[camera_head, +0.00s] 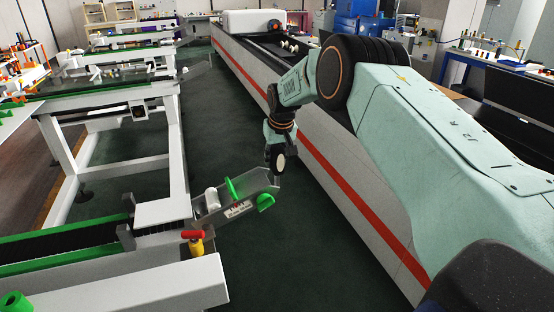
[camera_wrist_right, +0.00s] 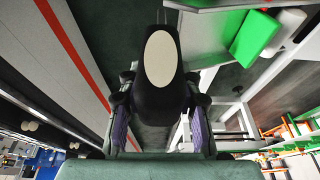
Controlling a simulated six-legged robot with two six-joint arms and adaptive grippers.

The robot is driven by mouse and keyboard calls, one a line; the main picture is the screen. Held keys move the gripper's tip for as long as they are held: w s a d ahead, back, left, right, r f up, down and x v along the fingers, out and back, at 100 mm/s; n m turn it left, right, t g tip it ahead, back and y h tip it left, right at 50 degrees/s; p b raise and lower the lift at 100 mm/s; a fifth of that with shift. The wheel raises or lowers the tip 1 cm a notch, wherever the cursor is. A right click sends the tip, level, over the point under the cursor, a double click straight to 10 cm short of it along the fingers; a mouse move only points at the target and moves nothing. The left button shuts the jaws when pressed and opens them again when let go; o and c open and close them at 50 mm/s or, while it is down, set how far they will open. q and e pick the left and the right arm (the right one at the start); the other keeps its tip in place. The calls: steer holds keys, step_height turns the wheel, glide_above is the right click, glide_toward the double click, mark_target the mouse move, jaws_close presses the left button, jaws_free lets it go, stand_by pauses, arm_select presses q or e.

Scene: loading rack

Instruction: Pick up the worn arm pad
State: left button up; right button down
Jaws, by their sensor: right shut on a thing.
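My right gripper (camera_head: 277,146) hangs over the dark green floor, between the rack and the long conveyor. It is shut on a black, rounded pad with a pale cream oval face, which I take to be the worn arm pad (camera_head: 277,164). In the right wrist view the pad (camera_wrist_right: 162,60) sticks out from between the two fingers of the gripper (camera_wrist_right: 160,100), its oval face showing. The pad is clear of the rack arm, a tilted metal plate (camera_head: 262,183) to its lower left. My left gripper is not in view.
The rack arm carries a green upright piece (camera_head: 233,189), a green end piece (camera_head: 265,202) and a white roller (camera_head: 212,199). A red and yellow valve (camera_head: 195,243) stands by the rack frame (camera_head: 163,212). The long grey conveyor (camera_head: 300,130) with a red stripe runs behind my right arm.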

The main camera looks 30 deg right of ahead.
steer(key=shift+w+a, duration=0.1)
steer(key=shift+r, duration=0.1)
step_height(320, 180, up, 10)
steer(key=shift+f+b, duration=0.15)
steer(key=shift+b, duration=0.75)
steer(key=shift+r+p, duration=1.3)
steer(key=shift+p, duration=0.05)
steer(key=shift+r+p, duration=0.4)
steer(key=shift+r, duration=1.9)
